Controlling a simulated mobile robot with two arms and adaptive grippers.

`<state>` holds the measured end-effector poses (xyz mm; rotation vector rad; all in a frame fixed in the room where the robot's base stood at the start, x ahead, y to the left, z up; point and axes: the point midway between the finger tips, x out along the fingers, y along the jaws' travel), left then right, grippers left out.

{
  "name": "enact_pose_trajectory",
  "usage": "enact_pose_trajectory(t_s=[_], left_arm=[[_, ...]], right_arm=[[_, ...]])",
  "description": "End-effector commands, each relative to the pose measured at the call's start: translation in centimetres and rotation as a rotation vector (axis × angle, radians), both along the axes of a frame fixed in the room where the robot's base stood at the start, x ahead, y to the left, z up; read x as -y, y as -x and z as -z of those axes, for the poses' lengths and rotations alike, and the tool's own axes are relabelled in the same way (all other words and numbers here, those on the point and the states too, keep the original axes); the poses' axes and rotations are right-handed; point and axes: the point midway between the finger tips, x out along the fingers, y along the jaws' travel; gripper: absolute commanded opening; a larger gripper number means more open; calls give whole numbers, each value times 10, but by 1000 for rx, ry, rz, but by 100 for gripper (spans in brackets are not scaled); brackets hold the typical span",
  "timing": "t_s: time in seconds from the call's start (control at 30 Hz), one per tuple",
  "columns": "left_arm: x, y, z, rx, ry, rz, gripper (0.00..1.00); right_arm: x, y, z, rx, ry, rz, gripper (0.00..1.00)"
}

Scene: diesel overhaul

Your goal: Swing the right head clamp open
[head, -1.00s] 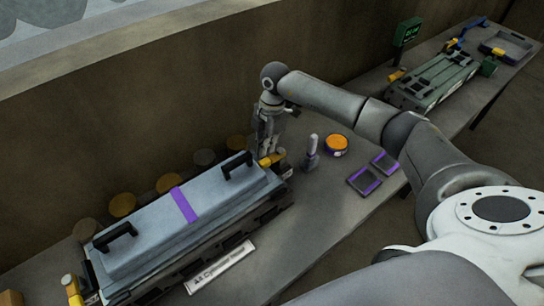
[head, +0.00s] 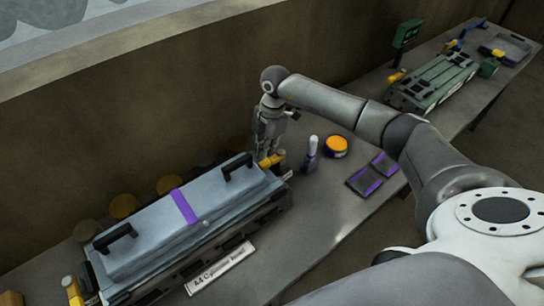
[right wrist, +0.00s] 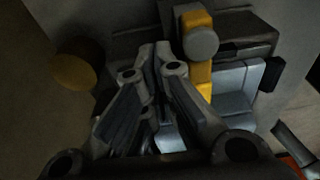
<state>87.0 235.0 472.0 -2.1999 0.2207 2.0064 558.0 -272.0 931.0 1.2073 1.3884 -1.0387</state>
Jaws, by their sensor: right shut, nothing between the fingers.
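The grey cylinder head (head: 190,215) has two black handles and a purple band, and lies on the bench at lower left. The yellow right head clamp (head: 270,160) is at its right end. In the right wrist view, the clamp's yellow arm (right wrist: 197,85) with a round grey knob is just right of my fingers. My right gripper (head: 267,148) points down beside the clamp; its fingers (right wrist: 156,48) are together and empty. I cannot tell whether they touch the clamp. The yellow left clamp (head: 72,288) is at the other end. My left gripper is out of view.
Several round yellow discs (head: 123,206) line the wall behind the head. A green engine block (head: 432,82) is farther off.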

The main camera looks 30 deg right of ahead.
Motion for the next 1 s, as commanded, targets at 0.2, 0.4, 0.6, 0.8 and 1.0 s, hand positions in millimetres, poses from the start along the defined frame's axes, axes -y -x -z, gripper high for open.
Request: enact_pose_trajectory(t_s=[0.2,0.4,0.6,0.8,1.0], left_arm=[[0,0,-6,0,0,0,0],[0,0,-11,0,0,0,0],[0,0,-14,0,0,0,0],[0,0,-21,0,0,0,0],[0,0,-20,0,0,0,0]], right_arm=[[2,7,-1,-1,1,0,0],[2,13,-1,-3,0,0,0],[0,17,0,-6,1,-1,0],[-3,25,1,-9,2,0,0],[-2,24,2,-6,3,1,0]])
